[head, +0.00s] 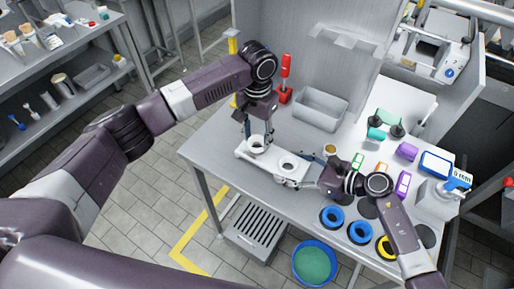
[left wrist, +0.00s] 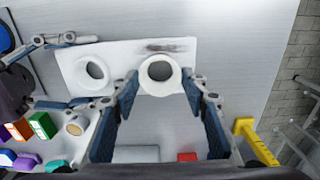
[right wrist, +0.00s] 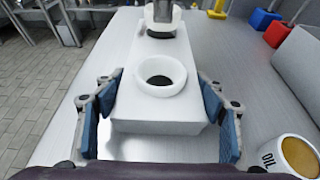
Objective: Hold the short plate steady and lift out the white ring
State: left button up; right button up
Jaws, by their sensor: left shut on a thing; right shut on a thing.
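The short white plate (head: 272,161) lies on the grey table and has two round seats along it. My left gripper (head: 257,139) points down at the plate's far end. It is shut on the white ring (left wrist: 160,72), with a fingertip on each side. I cannot tell whether the ring is clear of the plate. My right gripper (right wrist: 159,88) is shut on the plate's near end, one finger along each side edge. A second white ring-shaped seat (right wrist: 161,76) with a dark hole is near these fingers. A dark smudge marks the plate beside the gripped ring in the left wrist view.
An oil can (right wrist: 288,157) stands close to the right gripper. Blue rings (head: 332,217) and a yellow ring (head: 386,247) lie at the table's front right. A metal tray (head: 321,108) and a red tool (head: 285,72) stand behind.

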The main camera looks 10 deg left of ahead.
pick_arm(q)
jog(key=shift+r, duration=1.15)
pick_arm(e)
jog(key=o, duration=1.4)
jog(key=shift+d, duration=0.1)
jog(key=v, duration=1.2)
jog(key=shift+f, duration=0.1)
